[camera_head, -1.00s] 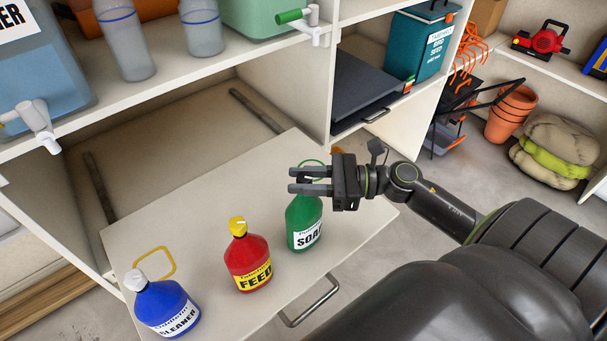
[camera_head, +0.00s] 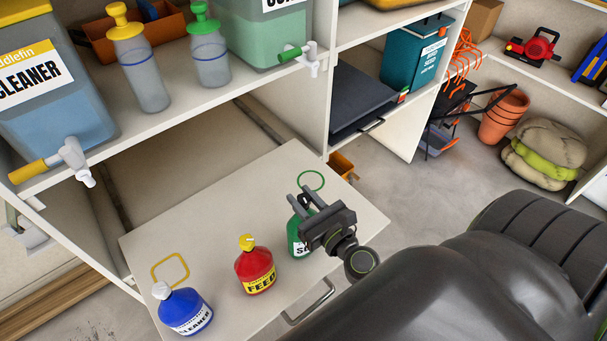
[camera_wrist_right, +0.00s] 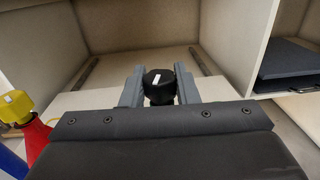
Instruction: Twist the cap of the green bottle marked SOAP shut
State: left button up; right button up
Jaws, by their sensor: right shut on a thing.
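The green SOAP bottle (camera_head: 294,237) stands upright on the pulled-out shelf, at the right end of a row of bottles. My right gripper (camera_head: 299,196) is at its top and hides much of its neck and label in the head view. In the right wrist view, its black cap (camera_wrist_right: 160,86) with a white mark sits between the two fingers of my right gripper (camera_wrist_right: 160,92), which is shut on it. Whether the cap is fully seated cannot be told. My left gripper is in neither current view.
The red FEED bottle (camera_head: 254,272) and blue CLEANER bottle (camera_head: 185,312) stand left of the green one on the pale pull-out shelf (camera_head: 215,215). Green (camera_head: 311,180) and yellow (camera_head: 170,268) outlines mark bare spots. Cabinet walls (camera_head: 322,80) rise behind; the shelf's right end is clear.

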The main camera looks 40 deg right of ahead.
jog(key=shift+m+h, duration=0.6)
jog(key=shift+h, duration=0.4)
jog(key=shift+m+h, duration=0.7)
jog(key=shift+h, duration=0.4)
dwell(1.6)
jog(key=o, duration=1)
jog(key=shift+c, duration=0.2)
